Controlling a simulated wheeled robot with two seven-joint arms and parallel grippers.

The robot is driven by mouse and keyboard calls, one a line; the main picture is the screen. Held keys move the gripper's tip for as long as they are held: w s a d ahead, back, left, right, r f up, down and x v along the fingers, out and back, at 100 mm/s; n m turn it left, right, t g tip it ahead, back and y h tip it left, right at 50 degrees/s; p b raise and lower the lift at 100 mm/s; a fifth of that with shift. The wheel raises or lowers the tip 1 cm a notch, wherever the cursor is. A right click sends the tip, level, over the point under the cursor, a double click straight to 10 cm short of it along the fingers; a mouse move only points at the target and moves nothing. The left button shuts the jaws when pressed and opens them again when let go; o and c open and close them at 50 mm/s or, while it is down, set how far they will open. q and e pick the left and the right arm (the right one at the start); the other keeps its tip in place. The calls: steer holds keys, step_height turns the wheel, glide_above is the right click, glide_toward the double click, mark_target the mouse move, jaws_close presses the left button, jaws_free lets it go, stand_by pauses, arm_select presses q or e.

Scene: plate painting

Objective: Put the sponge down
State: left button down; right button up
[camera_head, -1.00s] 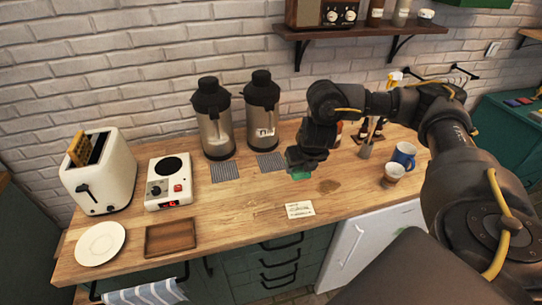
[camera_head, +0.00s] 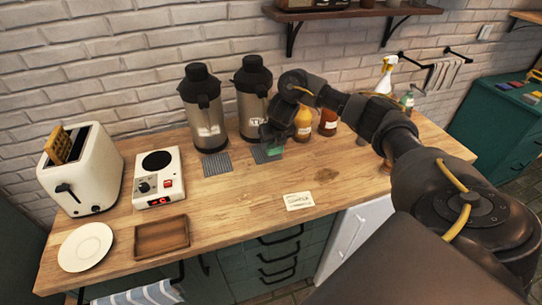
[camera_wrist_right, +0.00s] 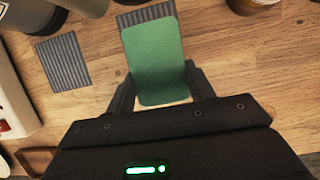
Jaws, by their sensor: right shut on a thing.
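The green sponge (camera_wrist_right: 155,62) is between the fingers of my right gripper (camera_wrist_right: 160,80) in the right wrist view. In the head view a green edge of the sponge (camera_head: 275,151) shows just under my right gripper (camera_head: 272,138). It is over the grey ribbed mat in front of the right-hand metal dispenser. Whether the sponge touches the mat or hangs above it, I cannot tell. My left gripper is not in view.
Two metal dispensers (camera_head: 204,110) stand at the back, with a ribbed mat (camera_head: 216,164) before the left one. A hot plate (camera_head: 158,177), toaster (camera_head: 82,172), plate (camera_head: 85,247) and brown tray (camera_head: 162,238) are at left. A card (camera_head: 298,201) lies near the front edge.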

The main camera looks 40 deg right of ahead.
mark_target(271, 158)
steer(key=shift+x, duration=0.85)
steer(key=shift+w+d+f, duration=0.1)
steer(key=shift+w+f, duration=0.05)
steer(key=shift+w, duration=0.25)
steer(key=shift+w+f, duration=0.1)
steer(key=shift+w, duration=0.1)
steer(key=shift+w+f+b, duration=0.1)
steer(key=shift+f+b, duration=0.1)
steer(key=shift+b, duration=0.1)
steer(key=shift+f+p, duration=0.3)
steer(key=shift+f, duration=0.05)
step_height(271, 158, down, 2)
steer(key=shift+w+p, duration=0.1)
steer(key=shift+p, duration=0.35)
steer(key=shift+d+f, duration=0.1)
steer(key=shift+f, duration=0.15)
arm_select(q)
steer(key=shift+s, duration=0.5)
